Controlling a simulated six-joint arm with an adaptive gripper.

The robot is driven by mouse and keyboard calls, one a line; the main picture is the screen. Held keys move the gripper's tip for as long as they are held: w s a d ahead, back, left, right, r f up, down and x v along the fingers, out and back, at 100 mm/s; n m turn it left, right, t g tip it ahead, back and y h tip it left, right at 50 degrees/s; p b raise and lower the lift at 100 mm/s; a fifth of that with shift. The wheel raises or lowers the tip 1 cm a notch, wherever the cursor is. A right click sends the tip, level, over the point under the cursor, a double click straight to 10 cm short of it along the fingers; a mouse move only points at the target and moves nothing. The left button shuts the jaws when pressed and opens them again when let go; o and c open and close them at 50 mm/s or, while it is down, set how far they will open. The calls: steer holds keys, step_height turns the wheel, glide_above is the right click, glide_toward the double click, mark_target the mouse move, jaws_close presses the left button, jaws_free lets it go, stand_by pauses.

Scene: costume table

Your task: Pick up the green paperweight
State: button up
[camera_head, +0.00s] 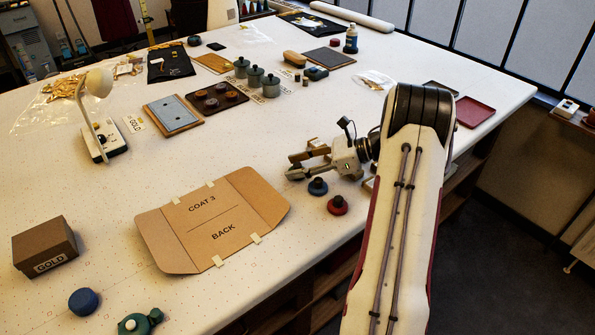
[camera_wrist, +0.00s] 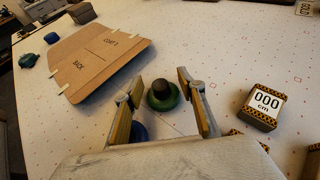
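The green paperweight (camera_wrist: 162,99) is round with a dark knob on top. In the wrist view it stands upright on the table between and a little beyond the two fingers of my gripper (camera_wrist: 157,92), with visible space on both sides. My gripper is open and empty.
A red paperweight (camera_head: 337,206) stands near the table's front edge. A cardboard pattern (camera_head: 240,212) lies left of my gripper. A box-shaped "000 cm" display (camera_wrist: 262,108) sits to the right in the wrist view. Green-grey lidded pots (camera_head: 255,76) stand farther back.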

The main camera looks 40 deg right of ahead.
mark_target(297, 164)
stand_by(0.5)
jaws_close()
steer(key=shift+f, duration=0.1)
steer(key=shift+r, duration=5.1)
